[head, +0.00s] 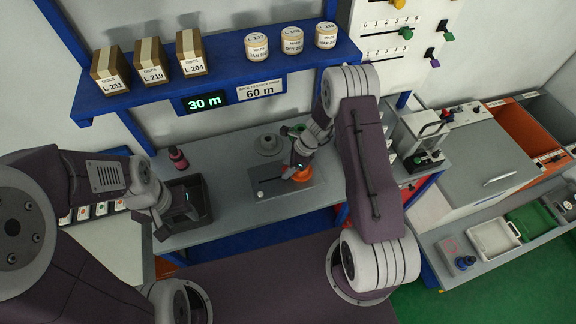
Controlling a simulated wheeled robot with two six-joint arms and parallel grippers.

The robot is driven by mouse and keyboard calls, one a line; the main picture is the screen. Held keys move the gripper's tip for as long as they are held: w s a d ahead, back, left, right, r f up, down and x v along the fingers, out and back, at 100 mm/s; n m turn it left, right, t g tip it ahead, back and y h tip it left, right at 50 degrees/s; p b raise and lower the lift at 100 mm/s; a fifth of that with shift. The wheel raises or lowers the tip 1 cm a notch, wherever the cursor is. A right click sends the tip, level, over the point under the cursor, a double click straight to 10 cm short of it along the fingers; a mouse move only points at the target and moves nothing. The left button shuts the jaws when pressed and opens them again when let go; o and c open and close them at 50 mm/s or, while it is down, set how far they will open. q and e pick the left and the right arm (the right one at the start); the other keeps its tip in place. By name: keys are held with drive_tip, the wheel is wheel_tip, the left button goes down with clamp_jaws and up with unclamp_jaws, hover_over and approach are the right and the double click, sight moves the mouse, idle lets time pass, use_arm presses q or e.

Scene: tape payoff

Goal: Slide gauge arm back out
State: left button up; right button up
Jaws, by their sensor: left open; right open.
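A grey plate (268,188) lies on the workbench, with a slot and a small light knob on its left part. An orange round part (302,175) shows at the plate's right side, below my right gripper (297,160). The gauge arm cannot be made out clearly; my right wrist covers part of this area. My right gripper is open and points down there; whether it touches anything cannot be told. My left gripper (172,213) is open, at the dark open box (203,186) on the bench's left. Its fingertips are hard to make out.
A blue shelf (225,75) with boxes and tubs hangs above. A display (204,102) reads 30 m beside a 60 m sign (261,91). A press-like device (424,140) stands right.

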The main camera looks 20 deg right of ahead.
clamp_jaws()
drive_tip(key=shift+w, duration=0.1)
idle(1.2)
